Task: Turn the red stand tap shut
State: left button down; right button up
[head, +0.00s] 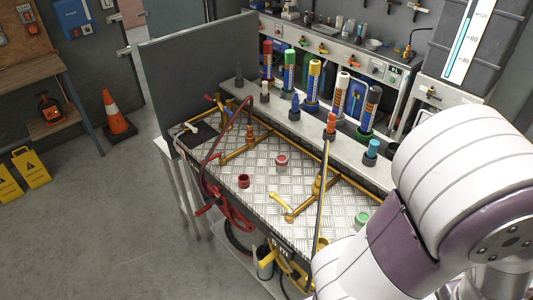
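A metal-plate bench holds brass pipework (233,156). At its far left end a brass standpipe (222,108) has small coloured parts at its top. A red hose (207,150) arches beside it and runs down to the bench's left edge. I cannot tell for certain which fitting is the red stand tap, nor whether its lever is open or shut. A red reel (232,212) hangs at the bench's front side. My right arm fills the lower right; its gripper does not show. My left gripper is not in view.
A red-topped cap (281,161), a dark red cap (243,181) and a yellow-handled brass fitting (284,207) are on the plate. Several coloured tubes stand on the ledge (268,103) behind. A grey panel (190,68) borders the left end. Floor to the left is clear near the bench.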

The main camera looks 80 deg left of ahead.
aim_at(221, 154)
jog(key=u, duration=3.3)
jog(key=i+j+z, duration=0.55)
jog(key=j+z, duration=0.3)
